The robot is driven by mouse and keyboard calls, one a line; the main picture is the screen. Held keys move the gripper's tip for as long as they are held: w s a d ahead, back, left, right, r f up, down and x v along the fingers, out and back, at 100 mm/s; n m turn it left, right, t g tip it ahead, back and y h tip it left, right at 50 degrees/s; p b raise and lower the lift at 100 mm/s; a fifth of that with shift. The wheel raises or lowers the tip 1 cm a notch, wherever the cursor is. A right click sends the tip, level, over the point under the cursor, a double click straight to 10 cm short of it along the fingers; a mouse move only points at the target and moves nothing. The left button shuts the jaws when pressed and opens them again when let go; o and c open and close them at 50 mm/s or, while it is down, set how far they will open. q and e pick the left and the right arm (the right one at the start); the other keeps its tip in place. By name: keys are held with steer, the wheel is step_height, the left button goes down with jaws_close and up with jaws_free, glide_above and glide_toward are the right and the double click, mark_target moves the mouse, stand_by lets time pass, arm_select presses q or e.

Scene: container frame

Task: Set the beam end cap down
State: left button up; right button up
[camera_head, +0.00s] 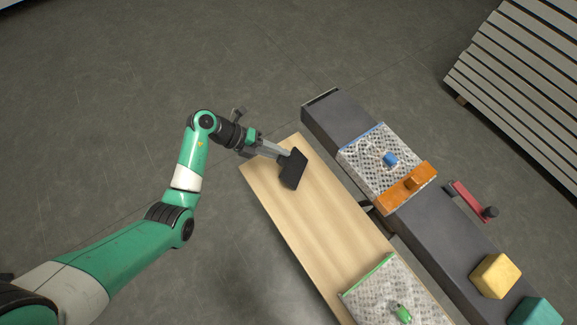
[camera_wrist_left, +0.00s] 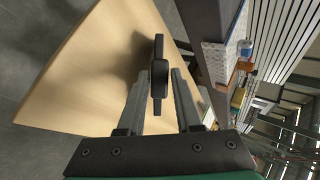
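The beam end cap (camera_head: 293,169) is a dark, flat plate near the far end of the wooden board (camera_head: 308,209). In the left wrist view the end cap (camera_wrist_left: 160,50) shows edge-on, with a rounded knob between the fingertips. A shadow falls on the board beside the cap. I cannot tell whether the cap touches the board. My right gripper is not in view.
A dark grey beam (camera_head: 333,117) runs beside the board, bearing a patterned block (camera_head: 362,149), an orange block (camera_head: 402,190) and a yellow block (camera_head: 495,276). Another patterned block (camera_head: 372,297) sits at the board's near end. The board's middle is clear.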

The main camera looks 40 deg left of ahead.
arm_select(q)
steer(key=shift+o, duration=0.6)
steer(key=p+v, duration=0.7)
steer(key=v, duration=0.1)
step_height(320, 180, up, 8)
steer(key=s+a+p, duration=0.1)
steer(key=p, duration=0.8)
steer(key=shift+s+a, duration=0.3)
steer(key=shift+a, duration=0.05)
